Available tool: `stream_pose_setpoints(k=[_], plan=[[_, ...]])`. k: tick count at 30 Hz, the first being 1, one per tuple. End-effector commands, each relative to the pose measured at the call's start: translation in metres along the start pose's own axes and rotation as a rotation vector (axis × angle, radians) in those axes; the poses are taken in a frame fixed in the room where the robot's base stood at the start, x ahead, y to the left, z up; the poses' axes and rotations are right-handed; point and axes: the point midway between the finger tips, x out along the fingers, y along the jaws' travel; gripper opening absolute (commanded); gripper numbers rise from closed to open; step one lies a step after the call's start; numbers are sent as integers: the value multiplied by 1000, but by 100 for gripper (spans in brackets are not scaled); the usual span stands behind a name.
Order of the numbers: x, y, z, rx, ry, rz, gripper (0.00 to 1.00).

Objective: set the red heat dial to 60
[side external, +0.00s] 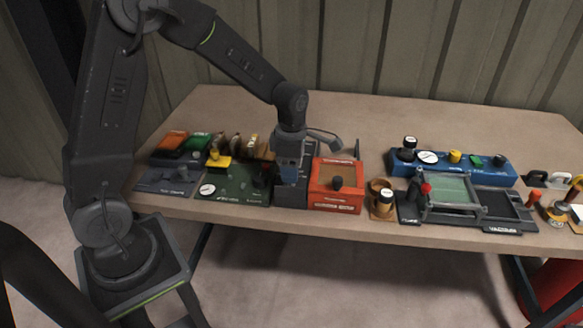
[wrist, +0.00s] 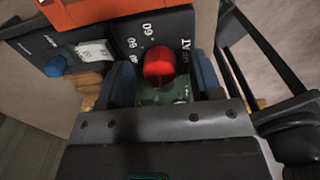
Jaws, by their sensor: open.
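The red heat dial (wrist: 158,64) shows in the wrist view as a round red knob on a dark panel (wrist: 178,22) with white numbers, 60 among them, and lettering ending in "AT". I cannot make out where its pointer stands. My gripper (wrist: 163,84) is open, with one blue finger on each side of the dial in the picture; I cannot tell whether either touches it. In the side external view my gripper (side external: 288,178) points down over the dark grey panel box (side external: 291,194), and the dial is hidden there.
An orange box with a black knob (side external: 337,186) stands close on the right of the panel. A green board with a gauge (side external: 232,186) lies close on the left. A blue unit (side external: 475,166) and a framed tray (side external: 450,190) lie farther right. The back of the table is clear.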

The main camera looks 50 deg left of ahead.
Motion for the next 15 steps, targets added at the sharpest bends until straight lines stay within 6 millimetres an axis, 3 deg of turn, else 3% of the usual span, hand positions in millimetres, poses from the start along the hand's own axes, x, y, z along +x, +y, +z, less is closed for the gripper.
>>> stream_pose_setpoints(k=[11, 15], plan=[[8, 0, 0, 0, 0, 0, 59], [8, 0, 0, 0, 0, 0, 48]])
